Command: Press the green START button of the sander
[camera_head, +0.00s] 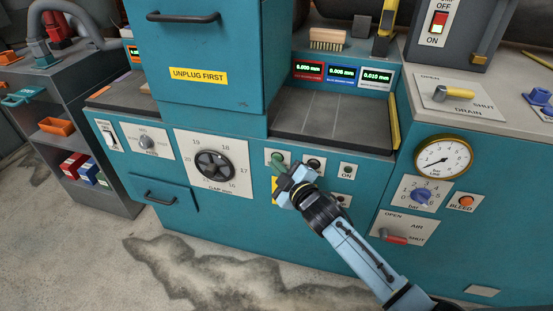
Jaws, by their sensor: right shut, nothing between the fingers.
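The green START button (278,160) sits on a pale plate on the front panel of the teal sander (240,220), right of the gap dial. My right gripper (281,177) is shut and empty. In the picture its tip is just below the green button and overlaps its lower edge; I cannot tell whether they touch. The gripper hides part of the panel below the button. A dark round button (314,164) sits to the right of the green one. My left gripper is not in view.
A gap dial (214,164) is left of the button. An ON indicator plate (346,171), pressure gauge (443,157), blue knob (421,195), orange BLEED button (465,201) and red AIR lever (398,236) lie to the right. The floor in front looks clear.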

